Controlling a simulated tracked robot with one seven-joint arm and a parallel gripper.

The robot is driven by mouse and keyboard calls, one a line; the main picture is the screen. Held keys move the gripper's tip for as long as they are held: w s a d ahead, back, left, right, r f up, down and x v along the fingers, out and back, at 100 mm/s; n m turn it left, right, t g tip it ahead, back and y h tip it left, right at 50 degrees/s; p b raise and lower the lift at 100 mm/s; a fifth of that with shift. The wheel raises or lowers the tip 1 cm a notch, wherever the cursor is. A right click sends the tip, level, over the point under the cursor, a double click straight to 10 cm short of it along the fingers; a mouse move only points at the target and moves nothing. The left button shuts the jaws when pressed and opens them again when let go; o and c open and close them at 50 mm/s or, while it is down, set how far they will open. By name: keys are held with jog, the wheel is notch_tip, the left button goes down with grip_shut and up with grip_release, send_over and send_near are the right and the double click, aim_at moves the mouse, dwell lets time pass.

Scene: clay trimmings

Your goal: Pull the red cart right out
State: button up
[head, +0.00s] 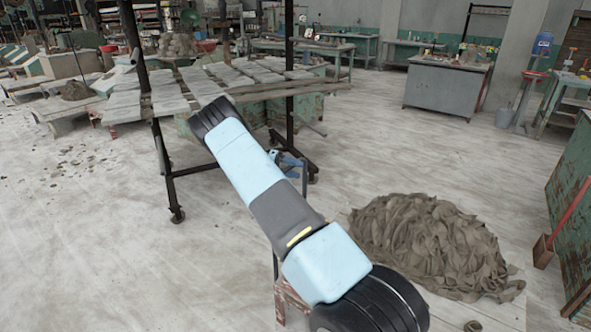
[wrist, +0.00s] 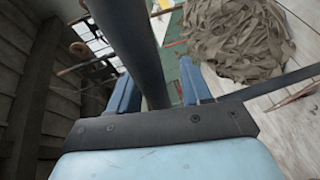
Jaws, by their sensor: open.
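What appears to be the red cart shows in the head view as a worn red corner (head: 283,298) at the lower middle, mostly hidden behind my arm. A heap of grey-brown clay trimmings (head: 425,240) lies on its pale top. The heap also shows at the upper right in the wrist view (wrist: 235,40). My gripper (head: 290,160) is past my elbow, close to a thin upright bar (head: 304,180). In the wrist view its blue fingers (wrist: 158,92) are apart. A dark bar (wrist: 135,45) runs between them; I cannot tell whether they touch it.
A black-framed rack with grey slabs (head: 215,80) stands beyond my gripper. A green bench (head: 575,185) and a red-handled tool (head: 565,220) are at the right. A grey cabinet (head: 443,88) stands at the back. Open floor lies left and centre right.

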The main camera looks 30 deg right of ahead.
jog(key=shift+w, duration=0.1)
jog(key=v, duration=1.3)
jog(key=shift+w+a, duration=0.25)
jog(key=shift+a, duration=0.05)
